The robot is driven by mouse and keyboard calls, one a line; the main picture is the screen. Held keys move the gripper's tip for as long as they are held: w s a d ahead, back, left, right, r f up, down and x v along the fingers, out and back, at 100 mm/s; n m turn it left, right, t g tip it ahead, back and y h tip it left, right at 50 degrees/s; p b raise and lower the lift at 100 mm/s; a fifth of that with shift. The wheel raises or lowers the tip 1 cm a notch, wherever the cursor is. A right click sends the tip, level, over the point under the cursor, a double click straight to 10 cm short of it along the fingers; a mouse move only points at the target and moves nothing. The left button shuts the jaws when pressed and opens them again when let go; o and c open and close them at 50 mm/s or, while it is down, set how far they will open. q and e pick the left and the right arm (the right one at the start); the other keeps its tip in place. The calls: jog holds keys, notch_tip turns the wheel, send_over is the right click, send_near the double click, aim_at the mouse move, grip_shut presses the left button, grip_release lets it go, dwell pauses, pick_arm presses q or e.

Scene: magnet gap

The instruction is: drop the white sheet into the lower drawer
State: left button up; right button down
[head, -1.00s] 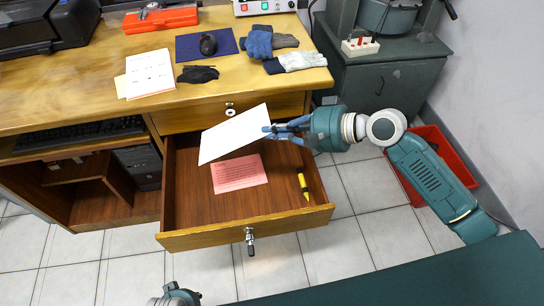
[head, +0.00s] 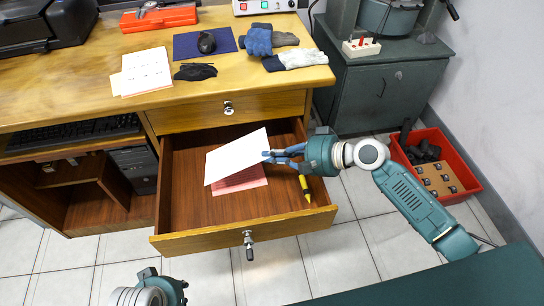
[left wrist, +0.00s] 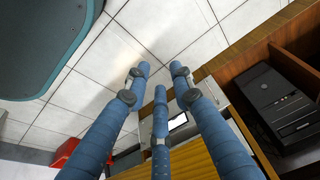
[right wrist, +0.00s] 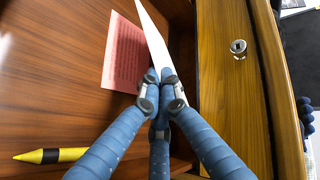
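The white sheet (head: 237,155) is gripped at its right edge by my right gripper (head: 283,155), tilted over the open lower drawer (head: 190,213). In the right wrist view the fingers (right wrist: 160,82) are shut on the sheet (right wrist: 152,40), seen nearly edge-on. A pink printed sheet (head: 245,179) lies on the drawer floor, partly hidden under the white one in the head view. My left gripper (head: 172,290) is at the bottom of the head view, away from the drawer; its fingers (left wrist: 160,85) look spread and empty in the left wrist view.
A yellow marker (head: 305,188) lies at the drawer's right side. The shut upper drawer (head: 228,112) is above. Gloves, papers and a mouse are on the desk (head: 140,110). A red crate (head: 455,165) stands on the floor at right.

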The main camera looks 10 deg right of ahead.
pick_arm(q)
jog(key=shift+r, duration=0.4)
pick_arm(e)
jog(key=shift+f, duration=0.3)
pick_arm(q)
jog(key=shift+s+r, duration=0.1)
jog(key=shift+r, duration=0.05)
pick_arm(e)
jog(key=shift+f, duration=0.3)
jog(key=c, duration=2)
grip_release()
pick_arm(q)
jog(key=shift+r, duration=0.45)
